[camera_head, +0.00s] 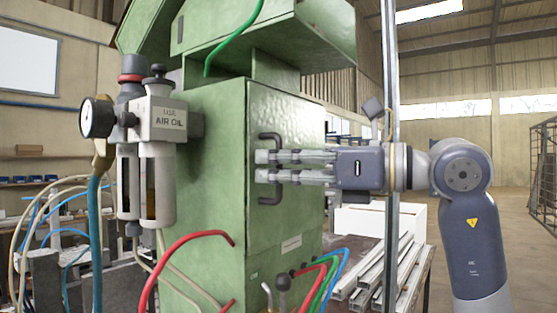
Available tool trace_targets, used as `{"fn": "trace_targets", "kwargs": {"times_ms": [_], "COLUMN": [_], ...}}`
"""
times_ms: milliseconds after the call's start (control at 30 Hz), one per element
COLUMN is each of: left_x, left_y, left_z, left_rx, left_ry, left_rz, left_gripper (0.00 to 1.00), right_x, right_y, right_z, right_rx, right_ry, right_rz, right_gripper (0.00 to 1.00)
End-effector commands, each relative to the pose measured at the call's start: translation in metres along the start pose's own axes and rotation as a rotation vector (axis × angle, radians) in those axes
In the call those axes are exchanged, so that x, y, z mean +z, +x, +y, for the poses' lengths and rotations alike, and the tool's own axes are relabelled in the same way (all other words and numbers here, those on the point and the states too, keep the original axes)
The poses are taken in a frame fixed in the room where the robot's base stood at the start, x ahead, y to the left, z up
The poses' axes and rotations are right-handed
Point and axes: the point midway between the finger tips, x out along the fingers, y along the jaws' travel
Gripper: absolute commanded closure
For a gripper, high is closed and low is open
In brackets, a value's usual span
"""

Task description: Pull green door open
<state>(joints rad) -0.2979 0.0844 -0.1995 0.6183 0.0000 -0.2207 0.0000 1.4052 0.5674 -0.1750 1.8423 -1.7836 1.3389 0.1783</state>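The green door (300,115) is the right-hand face of a green machine cabinet and looks closed against it. A dark C-shaped handle (270,201) stands upright on the door, near its left edge. My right gripper (262,166) reaches in from the right, its fingers at the handle's middle, one above the other in the picture with a narrow gap between them. The fingers cover the middle of the bar. I cannot tell whether they press on it. My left gripper is not in view.
An air-oil unit with a gauge (98,117) is mounted on the cabinet's left side. Red, green and blue hoses (322,280) curve up below the door. Metal profiles (383,272) lie on the bench at right, beside a white box (412,220). A vertical metal post (389,60) rises near my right wrist.

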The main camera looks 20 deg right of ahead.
Motion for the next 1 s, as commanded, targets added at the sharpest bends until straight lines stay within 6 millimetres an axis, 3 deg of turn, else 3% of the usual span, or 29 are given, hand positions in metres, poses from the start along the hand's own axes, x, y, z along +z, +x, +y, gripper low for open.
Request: {"fn": "trace_targets", "kwargs": {"times_ms": [233,300,333,667,1000], "left_x": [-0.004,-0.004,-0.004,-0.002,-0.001], "left_y": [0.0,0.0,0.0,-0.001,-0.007], "left_z": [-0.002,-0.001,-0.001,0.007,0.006], "left_rx": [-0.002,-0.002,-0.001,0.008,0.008], "left_ry": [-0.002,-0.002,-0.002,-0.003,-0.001], "left_rz": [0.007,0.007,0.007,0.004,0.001], "left_gripper": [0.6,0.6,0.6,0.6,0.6], "right_x": [0.0,0.0,0.0,0.0,0.002], "right_y": [0.001,0.001,0.001,-0.002,-0.033], "right_z": [0.0,0.0,0.0,0.0,-0.003], "right_rx": [0.0,0.0,0.0,0.011,0.153], "right_ry": [0.0,0.001,0.001,0.002,0.006], "right_rz": [0.0,0.0,0.0,-0.001,-0.001], "right_gripper": [0.83,0.99,1.0,1.0,1.0]}}
